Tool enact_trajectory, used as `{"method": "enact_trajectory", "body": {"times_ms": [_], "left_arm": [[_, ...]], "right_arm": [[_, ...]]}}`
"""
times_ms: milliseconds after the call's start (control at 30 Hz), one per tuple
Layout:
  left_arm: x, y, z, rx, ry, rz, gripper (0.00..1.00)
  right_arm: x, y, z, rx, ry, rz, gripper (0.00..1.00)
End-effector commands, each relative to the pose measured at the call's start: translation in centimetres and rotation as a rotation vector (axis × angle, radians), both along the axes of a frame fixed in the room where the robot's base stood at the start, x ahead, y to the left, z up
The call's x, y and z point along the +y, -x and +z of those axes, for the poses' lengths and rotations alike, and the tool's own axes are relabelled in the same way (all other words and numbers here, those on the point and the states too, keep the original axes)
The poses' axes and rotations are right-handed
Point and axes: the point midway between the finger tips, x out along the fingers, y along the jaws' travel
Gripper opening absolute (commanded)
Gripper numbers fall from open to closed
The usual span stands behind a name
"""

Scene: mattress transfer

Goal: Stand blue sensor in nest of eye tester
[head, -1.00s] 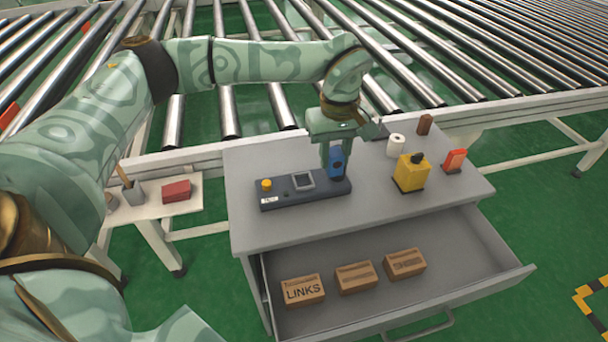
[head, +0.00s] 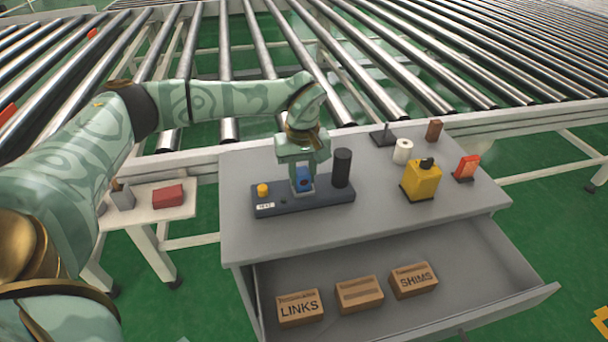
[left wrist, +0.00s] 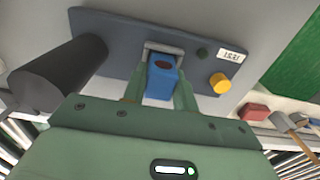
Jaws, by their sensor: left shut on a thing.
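The eye tester is a dark flat base (head: 270,208) on the grey cabinet top, with a yellow button (head: 262,190), a label and a black cylinder (head: 342,168) at its right end. My left gripper (head: 303,185) is over the middle of the base, shut on the blue sensor (head: 304,180). In the left wrist view, the blue sensor (left wrist: 162,78) is between the fingers, with its far end at the grey square frame of the nest (left wrist: 165,48). Whether the sensor is seated inside the nest or just above it, I cannot tell. My right gripper is not in view.
A yellow bottle (head: 421,180), a white roll (head: 402,151), a red-orange item (head: 466,167) and a brown block (head: 434,130) stand to the right on the cabinet top (head: 370,215). The open drawer (head: 400,303) below holds small boxes. A roller conveyor runs behind.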

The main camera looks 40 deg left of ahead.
Motion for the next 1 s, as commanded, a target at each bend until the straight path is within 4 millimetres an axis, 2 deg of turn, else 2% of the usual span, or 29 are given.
{"method": "enact_trajectory", "body": {"times_ms": [200, 233, 300, 633, 767, 1000], "left_arm": [[0.0, 0.0, -0.1, 0.0, 0.0, 0.0, 0.01], [0.0, 0.0, -0.1, 0.0, 0.0, 0.001, 0.37], [0.0, 0.0, -0.1, 0.0, 0.0, 0.001, 0.51], [0.0, 0.0, 0.4, -0.002, 0.001, 0.0, 0.51], [-0.1, 0.0, 2.9, -0.007, 0.002, 0.001, 0.51], [-0.1, 0.0, 8.8, -0.008, 0.002, 0.001, 0.51]], "right_arm": [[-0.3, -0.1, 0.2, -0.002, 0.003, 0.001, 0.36], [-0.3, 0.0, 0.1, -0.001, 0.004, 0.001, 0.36], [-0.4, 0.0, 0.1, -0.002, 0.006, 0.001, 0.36], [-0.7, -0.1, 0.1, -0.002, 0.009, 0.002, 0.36], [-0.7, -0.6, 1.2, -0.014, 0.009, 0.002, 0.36], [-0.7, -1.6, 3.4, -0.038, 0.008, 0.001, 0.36]]}}
